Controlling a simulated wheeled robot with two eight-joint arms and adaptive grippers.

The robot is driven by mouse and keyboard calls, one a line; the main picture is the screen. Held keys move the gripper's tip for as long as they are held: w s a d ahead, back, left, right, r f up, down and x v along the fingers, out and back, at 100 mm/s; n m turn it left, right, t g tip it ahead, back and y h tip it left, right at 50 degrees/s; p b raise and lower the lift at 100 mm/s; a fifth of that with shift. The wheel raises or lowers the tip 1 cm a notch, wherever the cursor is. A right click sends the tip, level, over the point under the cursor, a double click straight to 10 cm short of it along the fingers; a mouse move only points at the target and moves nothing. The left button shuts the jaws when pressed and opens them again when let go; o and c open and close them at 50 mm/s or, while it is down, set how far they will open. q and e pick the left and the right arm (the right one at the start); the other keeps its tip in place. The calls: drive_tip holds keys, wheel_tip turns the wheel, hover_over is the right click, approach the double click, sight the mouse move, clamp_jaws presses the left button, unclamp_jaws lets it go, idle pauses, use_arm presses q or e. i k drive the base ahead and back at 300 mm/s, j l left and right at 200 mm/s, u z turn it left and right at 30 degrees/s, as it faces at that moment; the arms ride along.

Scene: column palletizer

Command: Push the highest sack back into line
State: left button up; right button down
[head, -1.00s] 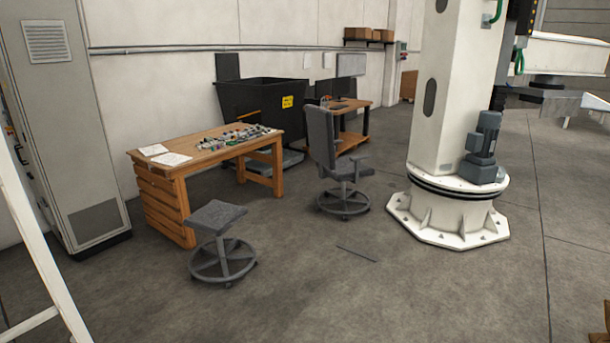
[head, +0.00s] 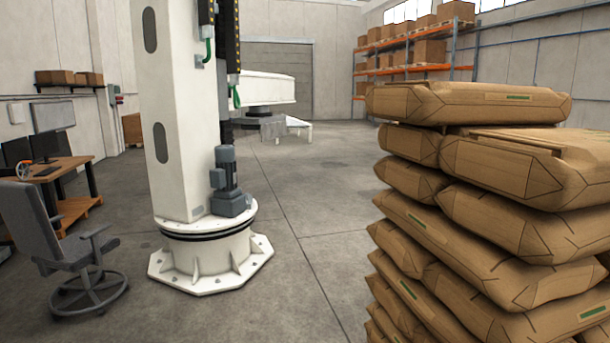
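A tall stack of brown paper sacks (head: 480,225) fills the right side of the head view, cut off by the right and bottom edges. The highest sack (head: 468,103) lies flat on top at the stack's far side, with a green label strip on its side. Its left end sticks out a little past the sacks under it. Another sack (head: 535,160) lies nearer, slightly lower, beside it. Neither of my grippers shows in the view.
The white palletizer column (head: 185,120) stands on a bolted base (head: 210,262) left of the stack. A grey office chair (head: 62,240) and a wooden desk (head: 75,200) are at the left. Orange shelving (head: 415,55) with cartons stands at the back. Open floor (head: 315,215) lies between column and stack.

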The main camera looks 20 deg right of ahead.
sight(421, 102)
drive_tip(key=i+z, duration=0.35)
drive_tip(key=i, duration=0.45)
drive_tip(key=i+j+z, duration=0.3)
drive_tip(key=i, duration=0.45)
drive_tip(key=l, duration=0.1)
